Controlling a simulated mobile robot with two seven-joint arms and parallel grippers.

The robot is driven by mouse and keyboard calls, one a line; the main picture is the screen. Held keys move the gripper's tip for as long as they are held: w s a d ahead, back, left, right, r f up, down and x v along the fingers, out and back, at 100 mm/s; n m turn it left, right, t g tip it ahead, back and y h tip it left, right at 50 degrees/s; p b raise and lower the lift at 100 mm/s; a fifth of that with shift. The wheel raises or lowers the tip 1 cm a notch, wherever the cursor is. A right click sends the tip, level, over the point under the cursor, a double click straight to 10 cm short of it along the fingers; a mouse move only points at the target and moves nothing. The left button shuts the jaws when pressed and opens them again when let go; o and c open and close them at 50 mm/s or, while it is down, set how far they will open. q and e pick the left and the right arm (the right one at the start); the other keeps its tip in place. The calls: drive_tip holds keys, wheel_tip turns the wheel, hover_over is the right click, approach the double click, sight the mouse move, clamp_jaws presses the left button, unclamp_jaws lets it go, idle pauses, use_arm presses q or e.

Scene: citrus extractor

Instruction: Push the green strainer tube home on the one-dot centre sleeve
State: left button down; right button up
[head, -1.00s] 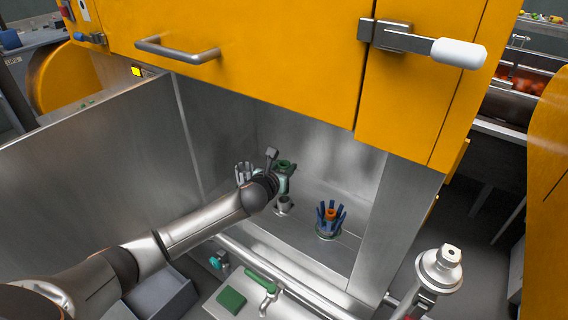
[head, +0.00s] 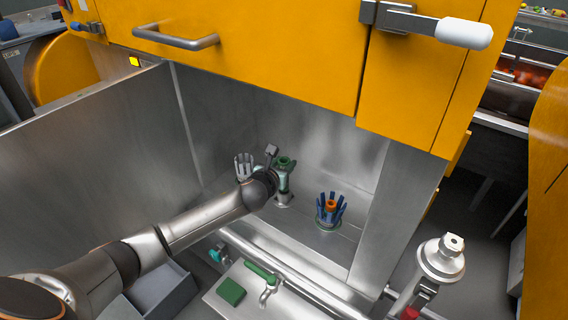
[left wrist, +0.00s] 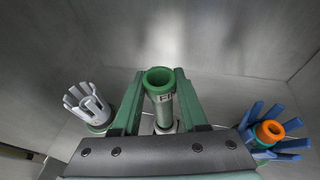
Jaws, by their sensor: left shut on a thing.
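The strainer tube (head: 285,163) has a green collar and a pale body. It stands upright, and its open green mouth faces the left wrist camera (left wrist: 159,79). My left gripper (head: 279,178) is shut on it, with green fingers (left wrist: 158,100) on both sides of the tube. The metal centre sleeve (head: 283,200) is directly below, and the tube's lower end appears to meet or enter it. How deep it sits is hidden by the gripper. The sleeve's dot mark cannot be made out. My right gripper is not in view.
A grey pronged cup (head: 244,166) stands left of the tube, and a blue pronged cup with an orange centre (head: 329,210) stands right. Steel walls enclose the bay. A yellow cabinet (head: 260,50) overhangs it. A front rail (head: 290,262) crosses below.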

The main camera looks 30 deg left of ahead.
use_arm(q)
drive_tip(key=shift+f+b, duration=0.35)
drive_tip(key=shift+f, duration=0.25)
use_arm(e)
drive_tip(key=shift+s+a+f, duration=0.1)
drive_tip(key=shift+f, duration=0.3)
use_arm(q)
drive_tip(key=shift+f+b, duration=0.35)
drive_tip(key=shift+f, duration=0.3)
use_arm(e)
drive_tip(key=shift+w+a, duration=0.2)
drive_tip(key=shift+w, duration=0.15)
use_arm(q)
drive_tip(key=shift+f+b, duration=0.35)
drive_tip(key=shift+f, duration=0.15)
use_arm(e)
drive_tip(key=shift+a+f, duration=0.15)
use_arm(q)
drive_tip(key=shift+f+b, duration=0.3)
drive_tip(key=shift+f, duration=0.25)
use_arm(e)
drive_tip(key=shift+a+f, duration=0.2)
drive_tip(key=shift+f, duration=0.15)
use_arm(q)
drive_tip(key=shift+f+b, duration=0.45)
drive_tip(key=shift+f, duration=0.15)
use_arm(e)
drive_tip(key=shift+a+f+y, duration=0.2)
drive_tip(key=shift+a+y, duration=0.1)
